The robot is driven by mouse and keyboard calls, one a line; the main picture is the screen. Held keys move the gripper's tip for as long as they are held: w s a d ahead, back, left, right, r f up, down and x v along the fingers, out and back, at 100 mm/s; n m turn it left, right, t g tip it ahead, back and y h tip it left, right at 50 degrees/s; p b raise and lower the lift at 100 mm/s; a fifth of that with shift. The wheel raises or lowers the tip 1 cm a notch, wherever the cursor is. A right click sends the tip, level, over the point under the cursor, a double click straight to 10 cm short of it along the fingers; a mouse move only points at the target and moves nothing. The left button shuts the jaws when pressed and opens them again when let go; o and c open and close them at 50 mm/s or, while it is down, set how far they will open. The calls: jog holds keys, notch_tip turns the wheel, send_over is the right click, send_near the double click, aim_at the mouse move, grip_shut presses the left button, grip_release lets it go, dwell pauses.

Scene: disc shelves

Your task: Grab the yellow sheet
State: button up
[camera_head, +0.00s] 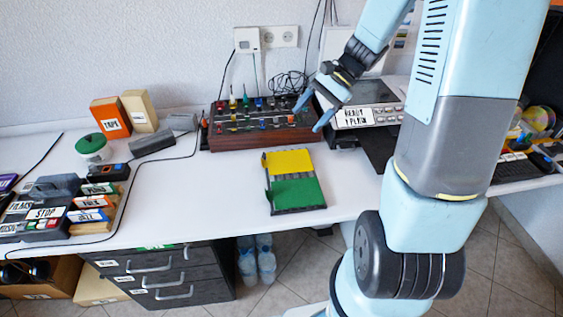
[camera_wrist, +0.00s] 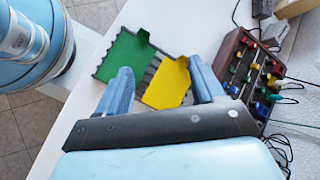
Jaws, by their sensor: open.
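The yellow sheet (camera_head: 289,161) lies on the far half of a dark ribbed rack (camera_head: 321,207) on the white desk. A green sheet (camera_head: 297,191) lies on the near half. In the wrist view the yellow sheet (camera_wrist: 168,84) shows between my fingers, with its tab pointing up, and the green sheet (camera_wrist: 122,56) is beyond the left finger. My gripper (camera_head: 312,113) is open and empty in the head view, up and right of the rack. In the wrist view my gripper (camera_wrist: 162,78) has its two blue fingers apart; I cannot tell their height above the sheet.
A brown control box (camera_head: 262,139) with coloured knobs stands just behind the rack. A labelled grey device (camera_head: 372,97) is at the right. The desk (camera_head: 215,190) left of the rack is clear.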

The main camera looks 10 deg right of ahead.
aim_at(262, 160)
jog(key=w+f+m+y, duration=0.1)
jog(key=w+f+m, duration=0.1)
jog(key=f, duration=0.3)
jog(key=w+f+m+t+y, duration=0.1)
jog(key=w+f+m+y, duration=0.1)
jog(key=f, duration=0.4)
jog(key=w+d+f+m+y, duration=0.1)
jog(key=w+f+m+y, duration=0.1)
jog(key=w+f+m, duration=0.1)
jog(key=shift+w+f+m+t, duration=0.2)
jog(key=shift+f+m, duration=0.2)
jog(key=shift+f, duration=0.25)
jog(key=shift+w+f+m+t, duration=0.1)
jog(key=shift+f+m+t, duration=0.1)
jog(key=shift+f+m, duration=0.3)
jog(key=shift+a+f+y, duration=0.15)
jog(key=shift+f+y, duration=0.15)
jog(key=x, duration=1.3)
jog(key=shift+w+a+f, duration=0.1)
jog(key=shift+a+f, duration=0.05)
jog(key=shift+f, duration=0.05)
jog(key=c, duration=1.1)
jog(key=shift+r, duration=0.15)
